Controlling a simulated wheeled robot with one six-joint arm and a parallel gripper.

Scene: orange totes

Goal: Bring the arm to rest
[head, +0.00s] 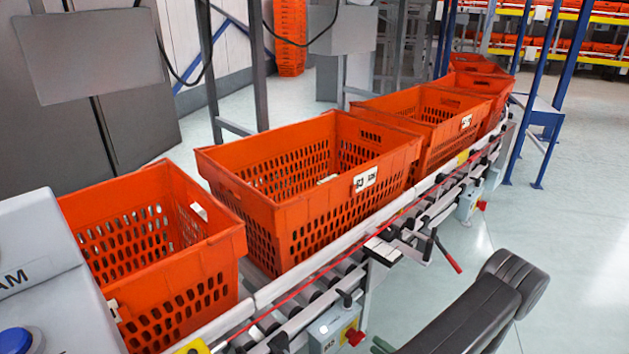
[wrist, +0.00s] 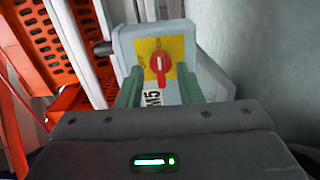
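My arm (head: 490,308) reaches in from the lower right of the head view as dark grey links, beside the conveyor. In the wrist view my gripper (wrist: 158,84) has two green fingers standing apart with nothing held between them. Beyond the fingers is a grey switch box (wrist: 183,36) with a red rotary switch (wrist: 161,64) on a yellow plate. The switch shows between the fingertips. I cannot tell whether the fingers touch the box. The same grey box (head: 322,338) hangs under the conveyor edge in the head view, with its red knob (head: 355,338) facing my arm.
Several orange totes stand in a row on the roller conveyor, including a near one (head: 150,255) and a middle one (head: 310,190). A red-handled lever (head: 447,252) sticks out from the conveyor side. The pale floor (head: 570,240) on the right is clear.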

